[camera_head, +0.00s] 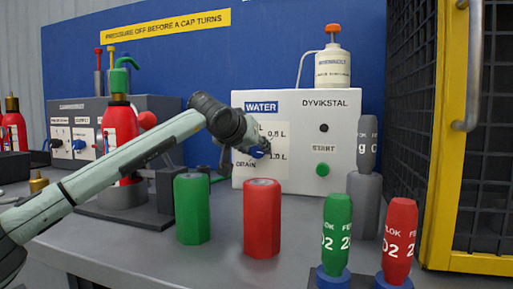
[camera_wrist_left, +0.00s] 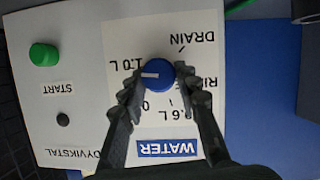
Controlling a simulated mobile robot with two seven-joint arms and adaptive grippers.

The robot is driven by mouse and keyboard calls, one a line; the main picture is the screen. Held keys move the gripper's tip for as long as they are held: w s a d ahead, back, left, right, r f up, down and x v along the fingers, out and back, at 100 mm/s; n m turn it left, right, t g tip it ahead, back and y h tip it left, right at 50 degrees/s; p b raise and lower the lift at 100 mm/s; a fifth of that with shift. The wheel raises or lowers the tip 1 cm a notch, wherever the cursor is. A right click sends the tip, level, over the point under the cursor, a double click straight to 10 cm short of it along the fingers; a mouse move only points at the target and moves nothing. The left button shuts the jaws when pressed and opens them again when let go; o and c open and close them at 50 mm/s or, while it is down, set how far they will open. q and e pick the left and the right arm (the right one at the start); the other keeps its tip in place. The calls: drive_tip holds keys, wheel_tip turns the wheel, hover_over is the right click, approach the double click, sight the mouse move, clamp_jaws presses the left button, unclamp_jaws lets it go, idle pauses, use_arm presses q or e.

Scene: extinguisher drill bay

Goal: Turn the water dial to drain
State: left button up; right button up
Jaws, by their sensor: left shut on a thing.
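The blue water dial (camera_head: 257,153) is on the front of the white DYVIKSTAL box (camera_head: 345,160), below the WATER label. My left gripper (camera_head: 250,145) reaches it from the left and is shut on it. In the left wrist view, which is upside down, the fingers (camera_wrist_left: 160,80) hold the dial (camera_wrist_left: 158,71) from both sides. Its white mark points left in that view, towards the 1.0 L label (camera_wrist_left: 124,65). The DRAIN label (camera_wrist_left: 192,38) and its tick lie at the upper right there. My right gripper is not in view.
A green START button (camera_head: 323,169) and a small black knob (camera_head: 324,128) are right of the dial. Green (camera_head: 192,210) and red (camera_head: 262,218) cylinders stand in front of the box. Several bottles stand at the right front, near a yellow-framed cage (camera_head: 450,150).

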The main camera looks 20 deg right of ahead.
use_arm(q)
drive_tip(key=shift+a+n+h, duration=0.15)
drive_tip(key=shift+n+h, duration=0.15)
drive_tip(key=shift+n, duration=0.2)
drive_tip(key=shift+w+n+g+h, duration=0.1)
drive_tip(key=shift+n+g+h, duration=0.2)
drive_tip(key=shift+n+g, duration=0.15)
drive_tip(key=shift+f+n, duration=0.15)
drive_tip(key=shift+n, duration=0.3)
drive_tip(key=shift+n+h, duration=0.4)
drive_tip(key=shift+h, duration=0.1)
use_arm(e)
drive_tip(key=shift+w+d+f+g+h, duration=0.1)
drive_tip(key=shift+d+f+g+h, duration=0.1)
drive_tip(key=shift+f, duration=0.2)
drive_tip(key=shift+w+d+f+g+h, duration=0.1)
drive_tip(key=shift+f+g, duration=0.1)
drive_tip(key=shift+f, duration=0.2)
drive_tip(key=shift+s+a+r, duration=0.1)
use_arm(q)
drive_tip(key=o, duration=1.2)
drive_tip(key=shift+c, duration=0.2)
